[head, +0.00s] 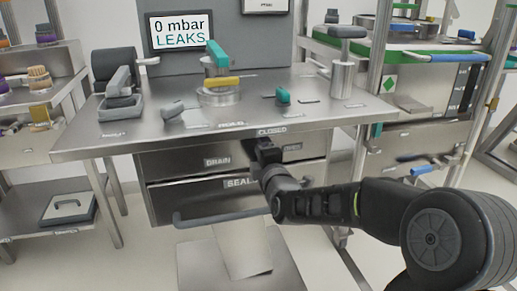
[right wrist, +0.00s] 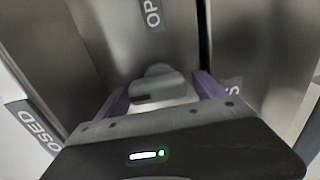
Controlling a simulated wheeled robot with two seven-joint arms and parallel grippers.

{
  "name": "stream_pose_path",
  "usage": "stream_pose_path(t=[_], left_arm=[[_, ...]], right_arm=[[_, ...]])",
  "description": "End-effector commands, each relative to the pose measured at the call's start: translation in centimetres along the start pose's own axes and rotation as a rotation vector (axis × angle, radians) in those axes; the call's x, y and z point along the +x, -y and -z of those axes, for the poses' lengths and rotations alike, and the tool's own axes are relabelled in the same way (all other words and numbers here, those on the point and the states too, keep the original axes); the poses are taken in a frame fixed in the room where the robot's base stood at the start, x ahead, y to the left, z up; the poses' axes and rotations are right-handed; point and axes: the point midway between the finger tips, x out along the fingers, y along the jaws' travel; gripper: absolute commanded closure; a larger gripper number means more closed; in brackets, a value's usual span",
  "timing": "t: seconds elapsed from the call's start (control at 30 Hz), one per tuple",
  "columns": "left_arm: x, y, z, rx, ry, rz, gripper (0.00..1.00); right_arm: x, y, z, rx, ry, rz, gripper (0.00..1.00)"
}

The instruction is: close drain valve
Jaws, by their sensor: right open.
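The drain valve handle, a small grey lever (right wrist: 158,84), shows in the right wrist view on a steel panel. In the head view it is hidden behind my gripper. My right gripper (right wrist: 162,90) is open, with one purple finger on each side of the handle; I cannot tell whether they touch it. In the head view my right gripper (head: 262,148) is at the bench front, just below the CLOSED label (head: 271,131) and right of the DRAIN label (head: 217,162). A label starting "OP" (right wrist: 152,12) shows beyond the handle. My left gripper is not in view.
The steel bench top (head: 100,140) overhangs the front panel. A bar handle (head: 205,219) sticks out below the SEAL label (head: 240,182). A screen (head: 181,31) reads "0 mbar LEAKS". A grey-topped post (head: 343,75) stands at the bench's right.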

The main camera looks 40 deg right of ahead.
Motion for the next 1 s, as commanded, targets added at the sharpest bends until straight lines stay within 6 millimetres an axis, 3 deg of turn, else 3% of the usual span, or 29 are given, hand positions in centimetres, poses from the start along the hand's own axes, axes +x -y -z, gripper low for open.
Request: stream_pose_path(t=[0.17,0.6,1.0], left_arm=[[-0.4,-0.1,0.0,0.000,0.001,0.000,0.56],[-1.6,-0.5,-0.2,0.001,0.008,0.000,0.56],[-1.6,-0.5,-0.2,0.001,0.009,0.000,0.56]], right_arm=[[-1.3,-0.2,0.0,-0.001,0.000,0.000,0.22],[-7.5,-0.1,0.0,-0.001,0.000,0.000,0.22],[-7.8,0.0,0.0,0.000,0.000,0.000,0.22]])
